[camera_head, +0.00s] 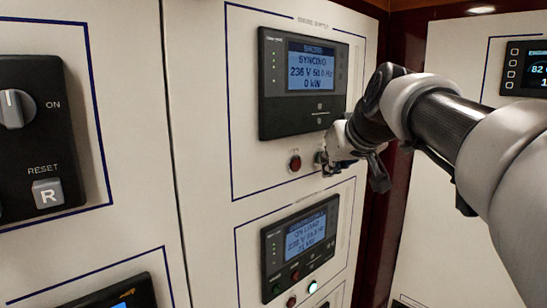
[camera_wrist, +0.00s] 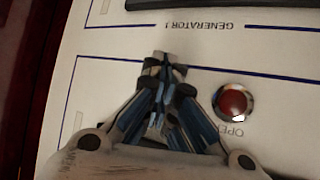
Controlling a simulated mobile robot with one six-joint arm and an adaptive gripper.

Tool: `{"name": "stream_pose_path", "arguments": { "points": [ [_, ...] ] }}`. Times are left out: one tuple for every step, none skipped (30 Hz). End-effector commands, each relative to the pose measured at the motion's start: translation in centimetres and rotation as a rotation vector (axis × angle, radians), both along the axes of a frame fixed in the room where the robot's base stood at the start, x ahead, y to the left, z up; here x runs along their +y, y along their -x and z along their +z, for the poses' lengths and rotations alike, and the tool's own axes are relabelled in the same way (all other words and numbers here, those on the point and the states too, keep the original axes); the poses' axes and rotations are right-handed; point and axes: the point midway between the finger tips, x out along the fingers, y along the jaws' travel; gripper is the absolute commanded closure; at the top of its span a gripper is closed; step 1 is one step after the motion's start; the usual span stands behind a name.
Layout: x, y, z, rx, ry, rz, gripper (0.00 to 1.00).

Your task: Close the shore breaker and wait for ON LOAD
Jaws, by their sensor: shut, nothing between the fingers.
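The shore breaker panel has a dark controller whose blue screen (camera_head: 311,66) appears to read SYNCING, 236 V, about 50 Hz, 0 kW. Below it is a red button (camera_head: 295,163); in the wrist view this red button (camera_wrist: 233,103) is labelled OPEN and stands right of my fingers. My gripper (camera_head: 324,161) is at the panel face, just right of the red button. In the wrist view my gripper (camera_wrist: 164,62) has its fingertips together, with nothing between them. Whatever is behind the fingers is hidden, and I cannot tell whether they touch the panel.
A lower controller (camera_head: 300,243), labelled GENERATOR 1 in the wrist view, has a screen that seems to read ON LOAD and a lit green-white button (camera_head: 312,287). At left are a rotary switch (camera_head: 15,108) and a RESET button (camera_head: 48,193). Another screen (camera_head: 530,68) is at right.

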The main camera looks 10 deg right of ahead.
Motion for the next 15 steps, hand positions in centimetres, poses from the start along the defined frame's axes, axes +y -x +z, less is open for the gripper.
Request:
{"name": "stream_pose_path", "arguments": {
  "points": [
    [0.0,0.0,0.0,-0.001,0.000,0.000,1.00],
    [0.0,0.0,0.0,-0.001,0.000,0.000,1.00],
    [0.0,0.0,0.0,-0.001,0.000,0.000,1.00],
    [0.0,0.0,0.0,-0.001,0.000,0.000,1.00],
    [0.0,0.0,0.0,-0.001,0.000,0.000,1.00],
    [0.0,0.0,0.0,-0.001,0.000,0.000,1.00],
    [-0.1,0.0,0.0,-0.001,0.000,0.000,1.00],
    [-0.1,0.1,0.0,-0.001,0.000,0.000,1.00],
    [-0.2,0.2,0.0,-0.001,0.000,-0.001,1.00],
    [-0.3,0.3,0.0,-0.002,0.000,-0.001,1.00],
    [-0.4,0.4,0.0,-0.002,0.000,-0.002,1.00],
    [-0.5,0.5,-0.1,-0.001,0.000,-0.002,1.00],
    [-0.6,0.7,-0.1,-0.001,-0.001,-0.003,1.00],
    [-0.7,0.8,-0.1,-0.001,-0.001,-0.003,1.00],
    [-0.8,1.0,-0.1,0.000,-0.001,-0.002,1.00]
  ]
}}
